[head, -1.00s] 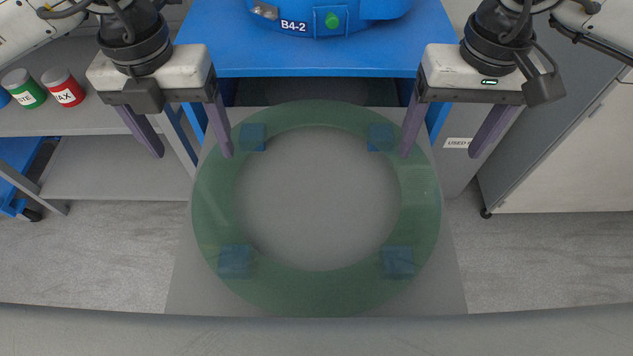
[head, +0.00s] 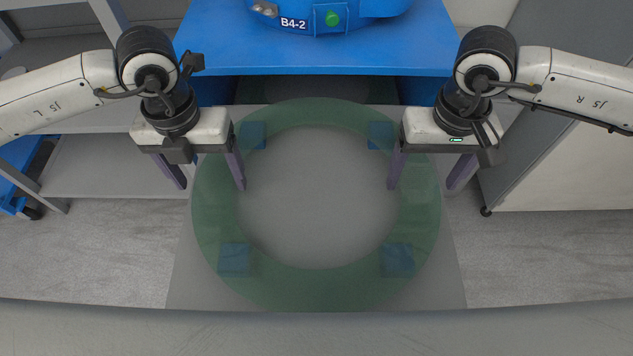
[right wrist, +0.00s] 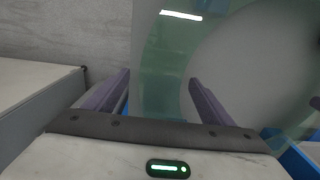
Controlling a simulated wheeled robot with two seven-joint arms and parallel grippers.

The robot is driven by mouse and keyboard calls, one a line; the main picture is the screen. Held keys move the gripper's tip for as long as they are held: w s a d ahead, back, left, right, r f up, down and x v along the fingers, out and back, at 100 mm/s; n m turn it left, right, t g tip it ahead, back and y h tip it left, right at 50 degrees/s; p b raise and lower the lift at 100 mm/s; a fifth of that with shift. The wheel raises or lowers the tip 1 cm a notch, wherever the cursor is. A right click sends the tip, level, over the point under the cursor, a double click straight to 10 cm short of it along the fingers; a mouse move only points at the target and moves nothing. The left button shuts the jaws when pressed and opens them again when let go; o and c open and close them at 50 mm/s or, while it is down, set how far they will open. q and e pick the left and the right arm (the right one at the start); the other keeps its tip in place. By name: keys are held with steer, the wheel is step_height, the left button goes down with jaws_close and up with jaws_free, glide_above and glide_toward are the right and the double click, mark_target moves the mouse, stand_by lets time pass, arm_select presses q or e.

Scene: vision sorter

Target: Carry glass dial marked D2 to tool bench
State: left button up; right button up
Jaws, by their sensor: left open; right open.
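The glass dial (head: 316,290) is a large, see-through green ring with a wide open middle, lying flat in the centre of the head view. I cannot read a D2 mark on it. My left gripper (head: 210,186) is open at the ring's left side, one finger on each side of the band. My right gripper (head: 424,187) is open at the right side in the same way. In the right wrist view the green band (right wrist: 160,85) passes between the two open fingers. I cannot tell whether the fingers touch the glass.
Several blue pads (head: 397,259) show at the ring. A blue table (head: 420,55) at the back bears a blue machine marked B4-2 (head: 330,15). A grey shelf (head: 110,165) stands at the left, and a grey cabinet (head: 560,170) at the right.

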arm_select(q)
jaws_close()
arm_select(e)
jaws_close()
arm_select(q)
steer(key=shift+w+r, duration=0.1)
steer(key=shift+r, duration=0.05)
arm_select(e)
steer(key=shift+r, duration=0.15)
